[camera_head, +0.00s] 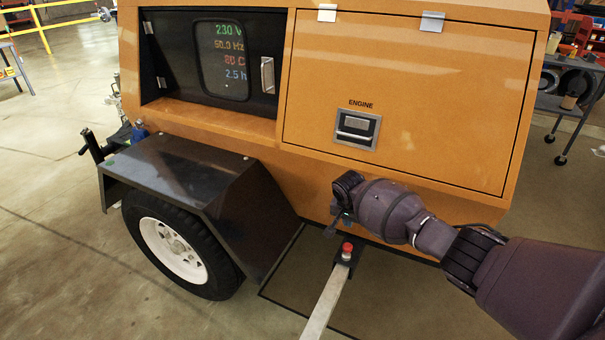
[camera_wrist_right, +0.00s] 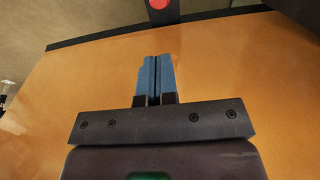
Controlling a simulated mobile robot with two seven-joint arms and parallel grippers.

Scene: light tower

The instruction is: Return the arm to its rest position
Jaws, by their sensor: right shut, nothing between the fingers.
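My right arm (camera_head: 400,215) comes in from the right in the head view and reaches in front of the orange cabinet. My right gripper (camera_head: 335,222) is in front of the cabinet's lower side, just above a red button, and is partly hidden by the wrist. In the right wrist view the right gripper (camera_wrist_right: 156,62) shows two blue fingers pressed together with nothing between them. The orange panel (camera_wrist_right: 80,95) fills most of that view. My left gripper does not show.
The orange light tower cabinet (camera_head: 235,123) has a closed engine door (camera_head: 430,75) and a lit display (camera_head: 222,60). A red button (camera_head: 347,247) tops a metal bar (camera_head: 325,305). A black fender (camera_head: 185,165) and wheel (camera_head: 175,250) stand at left.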

